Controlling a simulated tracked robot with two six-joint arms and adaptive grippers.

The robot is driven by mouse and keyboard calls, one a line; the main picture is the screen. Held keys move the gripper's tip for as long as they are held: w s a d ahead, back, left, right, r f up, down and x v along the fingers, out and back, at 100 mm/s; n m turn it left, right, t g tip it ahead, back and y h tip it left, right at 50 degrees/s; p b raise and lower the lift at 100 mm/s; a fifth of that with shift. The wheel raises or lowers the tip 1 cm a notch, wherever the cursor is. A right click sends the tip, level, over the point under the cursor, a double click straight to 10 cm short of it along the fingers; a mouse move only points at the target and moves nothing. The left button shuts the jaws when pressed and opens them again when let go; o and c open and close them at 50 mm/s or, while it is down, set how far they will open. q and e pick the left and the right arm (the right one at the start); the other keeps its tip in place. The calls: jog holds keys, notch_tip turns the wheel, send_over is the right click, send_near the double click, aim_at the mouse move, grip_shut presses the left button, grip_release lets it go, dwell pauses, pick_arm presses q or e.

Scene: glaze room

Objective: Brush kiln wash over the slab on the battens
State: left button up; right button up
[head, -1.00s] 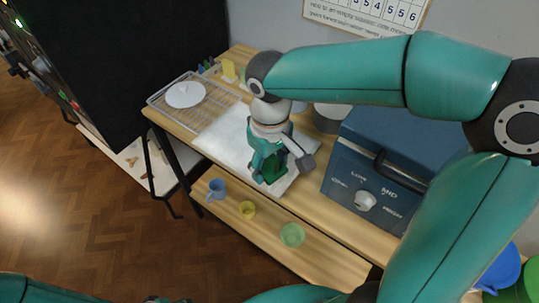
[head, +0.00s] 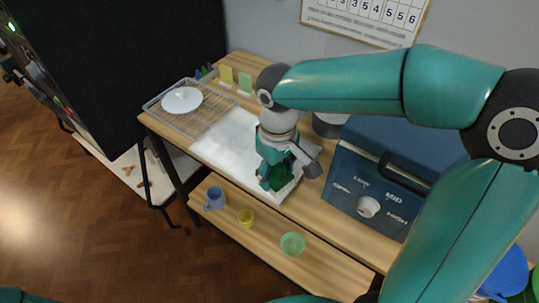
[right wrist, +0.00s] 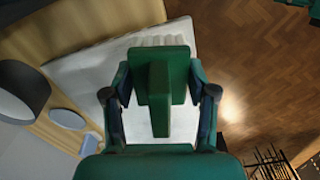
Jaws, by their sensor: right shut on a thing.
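The slab (head: 222,137) is a pale, near-white sheet lying flat on the wooden bench; it also shows in the right wrist view (right wrist: 92,72). I cannot make out the battens under it. My right gripper (head: 275,178) is shut on a green block-shaped brush (head: 285,171) and holds it over the slab's right, near end. In the right wrist view the brush (right wrist: 160,98) sits between both fingers, with pale bristles at its far edge. I cannot tell whether the bristles touch the slab. My left gripper is out of view.
A wire rack (head: 212,115) with a white plate (head: 182,99) lies left of the slab. A blue kiln-like box (head: 375,175) and a grey pot (head: 328,125) stand close on the right.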

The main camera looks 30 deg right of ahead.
jog(key=shift+s+a, duration=0.2)
jog(key=shift+a, duration=0.4)
jog(key=shift+s+a, duration=0.15)
jog(key=shift+a, duration=0.45)
notch_tip(320, 180, up, 3)
jog(key=shift+f+p, duration=0.2)
jog(key=shift+p, duration=0.65)
notch_tip(320, 180, up, 6)
jog(key=p, duration=0.4)
jog(key=shift+s+f+p, duration=0.1)
jog(key=shift+f+p, duration=0.15)
jog(key=shift+p, duration=0.05)
